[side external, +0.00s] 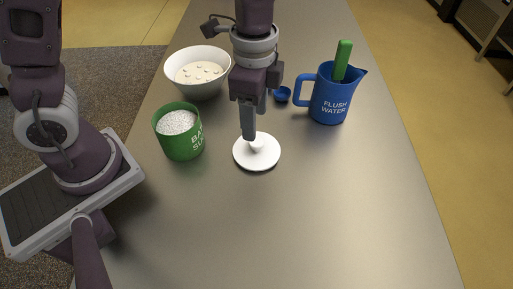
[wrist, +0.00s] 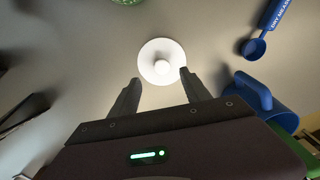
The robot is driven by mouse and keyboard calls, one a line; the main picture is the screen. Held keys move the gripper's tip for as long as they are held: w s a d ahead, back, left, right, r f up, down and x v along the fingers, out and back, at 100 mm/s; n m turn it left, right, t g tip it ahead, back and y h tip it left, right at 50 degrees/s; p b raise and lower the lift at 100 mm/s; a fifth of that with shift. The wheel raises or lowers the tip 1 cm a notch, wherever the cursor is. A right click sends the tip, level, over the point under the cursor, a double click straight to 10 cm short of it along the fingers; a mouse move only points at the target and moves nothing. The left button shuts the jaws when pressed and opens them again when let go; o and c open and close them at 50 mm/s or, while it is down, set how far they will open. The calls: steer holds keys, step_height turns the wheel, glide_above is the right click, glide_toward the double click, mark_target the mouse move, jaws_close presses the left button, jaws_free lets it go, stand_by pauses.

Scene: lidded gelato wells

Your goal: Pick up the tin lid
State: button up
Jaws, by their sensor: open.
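The white round lid (side external: 258,154) with a small knob on top lies flat on the table. My gripper (side external: 251,134) is above it and seems close to the knob in the side view. In the wrist view the lid (wrist: 154,50) and its pale knob (wrist: 161,67) show just beyond the fingertips of my open gripper (wrist: 160,76). The fingers are spread to either side of the knob's line, with nothing held between them. In the side view the fingers partly hide the knob, and I cannot tell whether they touch the lid.
A green tin (side external: 183,146) of white grains stands left of the lid. A white bowl (side external: 206,89) sits behind it. A blue jug (side external: 331,106) with a green handle (side external: 343,60) and a blue scoop (side external: 282,94) are behind right. The table's front (side external: 300,230) is clear.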

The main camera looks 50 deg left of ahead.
mark_target(256, 141)
steer(key=f, duration=0.6)
steer(key=shift+w+f, duration=0.2)
steer(key=shift+f, duration=0.2)
steer(key=shift+c, duration=0.4)
jaws_close()
